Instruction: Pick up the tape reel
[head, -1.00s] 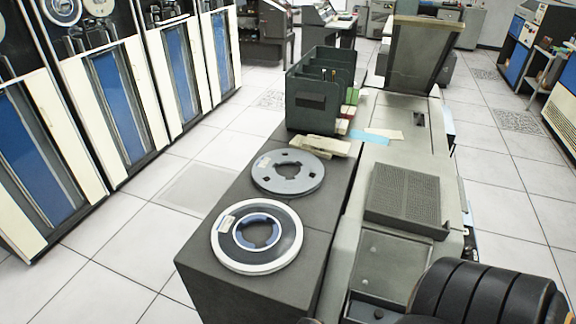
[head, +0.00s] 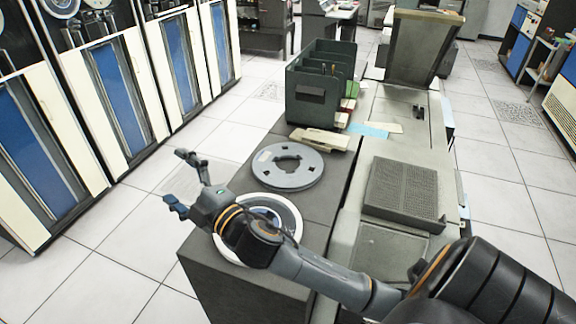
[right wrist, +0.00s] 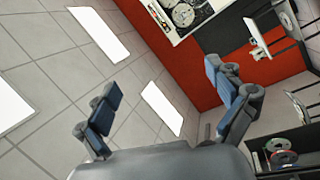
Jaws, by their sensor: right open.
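Two tape reels lie flat on the dark grey cabinet top (head: 215,277). The grey reel (head: 287,171) lies farther back and is in full view. The white-rimmed reel (head: 291,212) lies nearer, and my right gripper and forearm hide much of it. My right gripper (head: 182,182) is open and empty. It reaches across above the white-rimmed reel, with its fingers out past the cabinet's left edge. In the right wrist view the open fingers (right wrist: 168,108) have nothing between them, and that camera looks toward the ceiling and a red wall. My left gripper is not in view.
A dark green box (head: 306,97) stands behind the reels, with cards (head: 321,139) in front of it. A grey machine with a ribbed panel (head: 403,190) adjoins on the right. Tall tape drives (head: 120,110) line the left, across open floor.

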